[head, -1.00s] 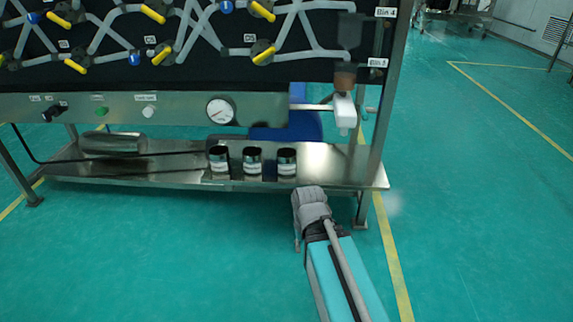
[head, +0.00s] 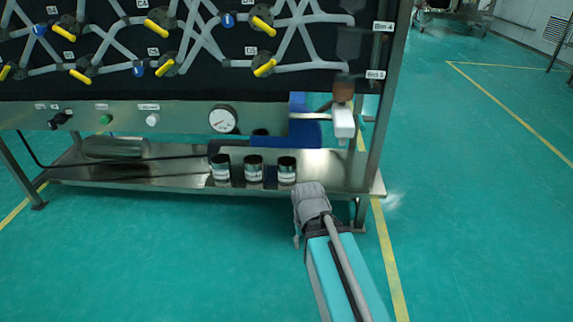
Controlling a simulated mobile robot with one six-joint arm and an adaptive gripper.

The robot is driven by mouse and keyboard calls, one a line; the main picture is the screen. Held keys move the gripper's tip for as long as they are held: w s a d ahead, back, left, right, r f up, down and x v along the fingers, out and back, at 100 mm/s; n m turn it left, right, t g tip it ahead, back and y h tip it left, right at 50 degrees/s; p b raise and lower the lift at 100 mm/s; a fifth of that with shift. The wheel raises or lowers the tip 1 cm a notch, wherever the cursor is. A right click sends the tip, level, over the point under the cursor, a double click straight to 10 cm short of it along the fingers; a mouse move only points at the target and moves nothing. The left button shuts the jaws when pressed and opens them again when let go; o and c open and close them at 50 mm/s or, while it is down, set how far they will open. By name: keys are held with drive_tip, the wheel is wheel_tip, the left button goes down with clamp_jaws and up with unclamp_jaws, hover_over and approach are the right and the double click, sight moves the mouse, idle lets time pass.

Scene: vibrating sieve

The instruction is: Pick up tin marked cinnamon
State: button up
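Three dark-topped tins with white labels stand upright in a row on the lower metal shelf: a left tin (head: 221,168), a middle tin (head: 254,169) and a right tin (head: 287,170). The label writing is too small to read, so I cannot tell which one is marked cinnamon. My gripper (head: 309,192) is in front of the shelf's front edge, below and to the right of the right tin. It appears apart from the tins. Its fingers face away from the camera, and their opening is hidden.
The metal shelf (head: 120,174) also bears a grey metal cylinder (head: 115,147) at left. Above it are a panel with a gauge (head: 223,119) and a white spout (head: 343,122). A frame leg (head: 375,160) stands at right. The green floor (head: 470,210) is clear at right.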

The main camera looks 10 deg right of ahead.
wheel_tip(320, 180, up, 14)
drive_tip(key=p, duration=1.2)
drive_tip(key=shift+f, duration=0.2)
drive_tip(key=shift+a, duration=0.1)
